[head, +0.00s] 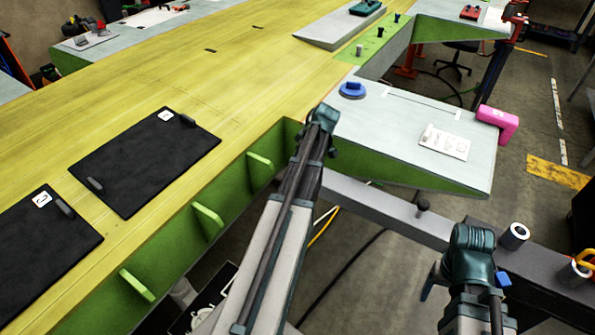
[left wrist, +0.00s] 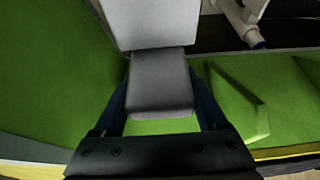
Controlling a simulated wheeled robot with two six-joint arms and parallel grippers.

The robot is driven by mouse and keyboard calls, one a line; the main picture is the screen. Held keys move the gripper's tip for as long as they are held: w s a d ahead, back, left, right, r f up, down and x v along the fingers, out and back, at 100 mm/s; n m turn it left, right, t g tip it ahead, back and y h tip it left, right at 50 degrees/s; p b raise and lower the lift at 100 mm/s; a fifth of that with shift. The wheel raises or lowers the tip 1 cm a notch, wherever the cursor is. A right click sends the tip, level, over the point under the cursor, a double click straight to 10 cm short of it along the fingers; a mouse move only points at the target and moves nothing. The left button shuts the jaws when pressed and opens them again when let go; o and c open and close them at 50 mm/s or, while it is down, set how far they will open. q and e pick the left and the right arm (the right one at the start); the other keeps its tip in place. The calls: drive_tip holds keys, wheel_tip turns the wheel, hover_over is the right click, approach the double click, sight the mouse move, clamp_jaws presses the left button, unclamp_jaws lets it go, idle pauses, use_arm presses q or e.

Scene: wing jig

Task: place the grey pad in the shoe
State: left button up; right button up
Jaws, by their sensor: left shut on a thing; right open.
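In the left wrist view, my left gripper (left wrist: 160,82) is shut on the grey pad (left wrist: 160,88), a small block between its two blue fingers. A lighter grey flat piece (left wrist: 150,22) lies directly beyond the pad and appears to meet its far edge; I cannot tell whether it is the shoe or part of the pad. Green surfaces lie around and below. In the head view, my left arm reaches to the green edge of the wing jig, and its jaws are hidden behind the wrist. My right gripper (head: 465,282) is open at the lower right, with blue fingers partly showing. The shoe is not clearly identifiable.
The yellow wing panel (head: 255,65) carries two black mats (head: 147,160) (head: 40,245). Green ribs (head: 208,221) stick out along its side. A grey side table (head: 400,125) holds a blue round piece (head: 352,90) and a white plate (head: 444,142). A pink block (head: 497,122) sits at its edge.

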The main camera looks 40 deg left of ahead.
use_arm(q)
drive_tip(key=shift+f+b, duration=1.95)
drive_tip(key=shift+r, duration=0.1)
drive_tip(key=o, duration=1.5)
